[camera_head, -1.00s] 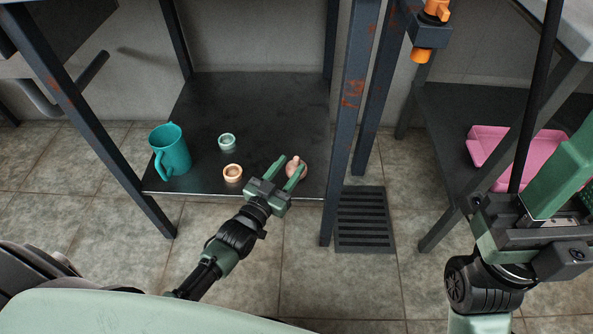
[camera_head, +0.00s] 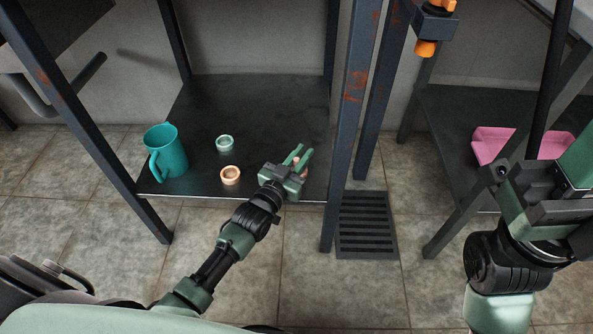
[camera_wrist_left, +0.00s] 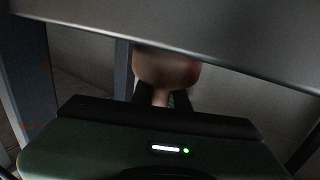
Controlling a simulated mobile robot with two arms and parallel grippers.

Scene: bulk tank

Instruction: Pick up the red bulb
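The red bulb looks pinkish-brown, with a round body and a narrow neck. In the head view only a small part of the bulb (camera_head: 304,166) shows, at the front right of the dark lower shelf; my left gripper hides the rest. My left gripper (camera_head: 303,154) reaches over the shelf edge with its fingers close together at the bulb. In the left wrist view the bulb's body (camera_wrist_left: 165,68) lies against the grey shelf surface, and its neck sits between the two dark fingers, which look shut on it. My right gripper (camera_head: 545,195) is partly in view at the right, its fingertips unclear.
A teal jug (camera_head: 166,152), a green ring-like cup (camera_head: 225,143) and an orange one (camera_head: 231,175) stand on the shelf (camera_head: 250,110). A rusty post (camera_head: 351,120) rises just right of my left gripper. A floor grate (camera_head: 366,225) and a pink tray (camera_head: 490,146) are farther right.

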